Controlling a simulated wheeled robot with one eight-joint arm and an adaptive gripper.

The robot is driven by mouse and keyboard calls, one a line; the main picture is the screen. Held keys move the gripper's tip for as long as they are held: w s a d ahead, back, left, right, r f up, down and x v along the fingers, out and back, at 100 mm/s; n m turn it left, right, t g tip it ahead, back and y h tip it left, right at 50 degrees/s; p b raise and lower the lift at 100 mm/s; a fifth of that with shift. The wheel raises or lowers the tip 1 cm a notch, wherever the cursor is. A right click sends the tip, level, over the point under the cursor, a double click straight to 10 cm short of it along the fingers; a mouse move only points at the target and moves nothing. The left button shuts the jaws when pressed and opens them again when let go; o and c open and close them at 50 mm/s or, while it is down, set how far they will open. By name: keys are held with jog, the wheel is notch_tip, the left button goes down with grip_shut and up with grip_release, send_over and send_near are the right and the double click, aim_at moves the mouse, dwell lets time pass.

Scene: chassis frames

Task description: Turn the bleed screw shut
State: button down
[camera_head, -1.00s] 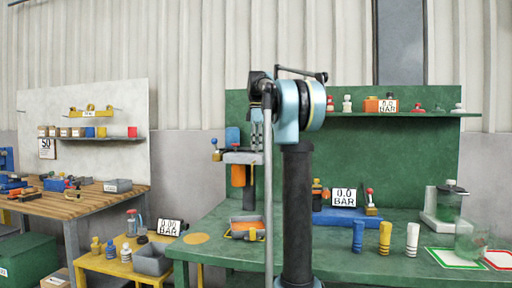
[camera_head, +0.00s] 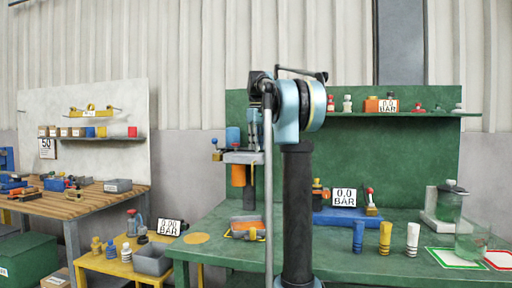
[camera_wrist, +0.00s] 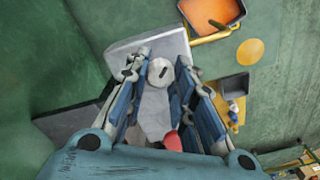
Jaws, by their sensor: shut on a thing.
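A pale round screw head with a dark slot, seemingly the bleed screw (camera_wrist: 160,72), shows between my fingers in the wrist view, over a light grey block (camera_wrist: 168,44). My gripper (camera_wrist: 163,62) points down with a finger on each side of the screw and is shut on it. In the head view my gripper (camera_head: 254,144) is just above the grey bracket (camera_head: 243,158) at the green bench's left; the screw is hidden there. A red part (camera_wrist: 173,141) shows low between the fingers.
An orange cylinder (camera_head: 238,175) is below the bracket. An orange tray (camera_head: 245,219) lies on the green bench (camera_head: 300,222).

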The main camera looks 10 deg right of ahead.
jog(key=m, duration=0.4)
jog(key=shift+m, duration=0.3)
jog(key=m, duration=0.4)
jog(key=shift+m, duration=0.3)
jog(key=c, duration=1.3)
grip_release()
jog(key=shift+c, duration=0.2)
notch_tip(320, 180, up, 12)
jog(key=shift+w+f, duration=0.1)
